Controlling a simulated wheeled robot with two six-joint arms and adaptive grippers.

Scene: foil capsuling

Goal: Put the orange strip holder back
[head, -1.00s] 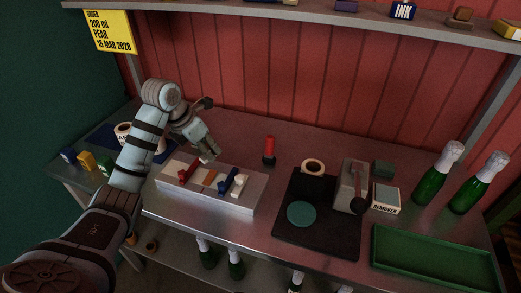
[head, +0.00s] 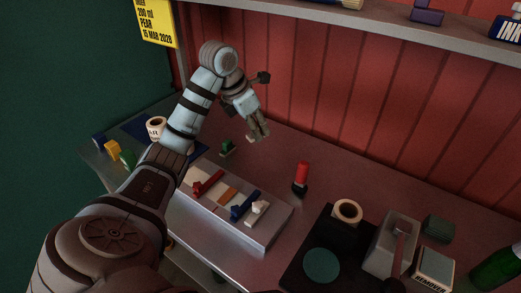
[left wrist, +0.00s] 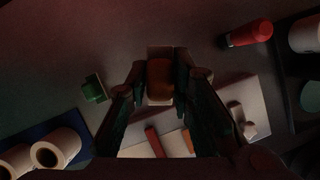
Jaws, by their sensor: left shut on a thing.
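My left gripper (head: 258,134) is over the table behind the pale rack (head: 262,232). It is shut on a small orange block with a pale end, the orange strip holder (left wrist: 160,82), seen between the fingers in the left wrist view. In the head view the fingers mostly hide it. On the rack are a red holder (head: 208,183), a flat orange patch (head: 227,195), a blue holder (head: 245,206) and a white piece (head: 257,210). The orange patch has nothing upright on it. My right gripper is not in view.
A green holder (head: 227,148) stands behind the rack, left of my gripper. A red-topped tube (head: 301,178) stands to the right. White rolls (head: 156,127) on a blue mat are at left; a black mat (head: 300,262) with a tape roll (head: 347,211) is at right.

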